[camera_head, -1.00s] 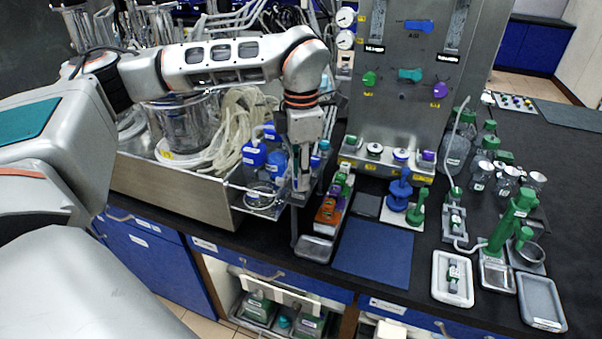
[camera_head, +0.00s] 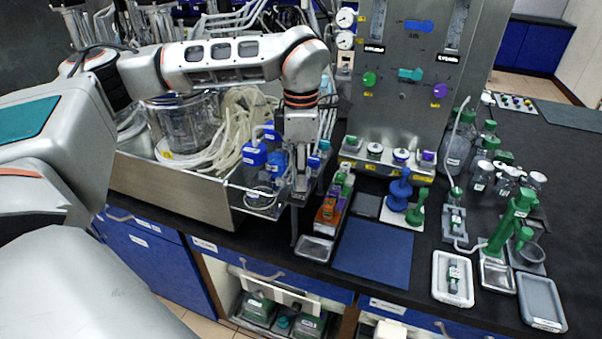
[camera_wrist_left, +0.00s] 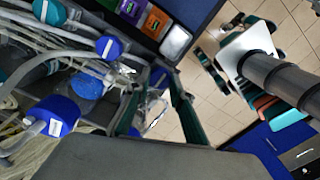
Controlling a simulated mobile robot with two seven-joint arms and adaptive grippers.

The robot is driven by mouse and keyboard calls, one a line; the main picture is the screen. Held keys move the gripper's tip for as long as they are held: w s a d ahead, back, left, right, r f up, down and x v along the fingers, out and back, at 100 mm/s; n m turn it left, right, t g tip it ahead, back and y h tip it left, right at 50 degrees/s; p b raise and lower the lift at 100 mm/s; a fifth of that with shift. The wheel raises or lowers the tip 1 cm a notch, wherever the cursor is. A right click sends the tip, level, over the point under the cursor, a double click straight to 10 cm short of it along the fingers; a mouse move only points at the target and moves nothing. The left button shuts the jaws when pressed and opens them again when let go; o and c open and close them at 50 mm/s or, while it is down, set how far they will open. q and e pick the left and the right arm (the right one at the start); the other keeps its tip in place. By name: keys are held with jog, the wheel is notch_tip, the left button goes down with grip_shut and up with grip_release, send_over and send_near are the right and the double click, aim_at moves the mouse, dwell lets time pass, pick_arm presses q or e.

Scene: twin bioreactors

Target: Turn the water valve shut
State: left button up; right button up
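Several blue valve-like parts with white labels sit by the steel tub, including one blue part (camera_head: 254,154) in the head view and one blue knob (camera_wrist_left: 110,47) in the wrist view. I cannot read the labels, so I cannot tell which is the water valve. My left gripper (camera_head: 300,183) points down beside these parts, at the tub's right end. In the wrist view my left gripper (camera_wrist_left: 155,98) has its two fingers apart, with clear and metal fittings showing behind the gap. It appears to hold nothing. My right gripper is not in view.
A steel tub (camera_head: 165,185) with coiled pale tubing is left of the gripper. A steel panel (camera_head: 400,105) with gauges and coloured knobs stands behind. A row of coloured blocks (camera_head: 333,208) is close on the right. A blue mat (camera_head: 372,252) lies bare on the black bench.

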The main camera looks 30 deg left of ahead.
pick_arm(q)
jog(key=o, duration=0.4)
notch_tip(320, 180, up, 12)
dwell(0.5)
dwell(0.5)
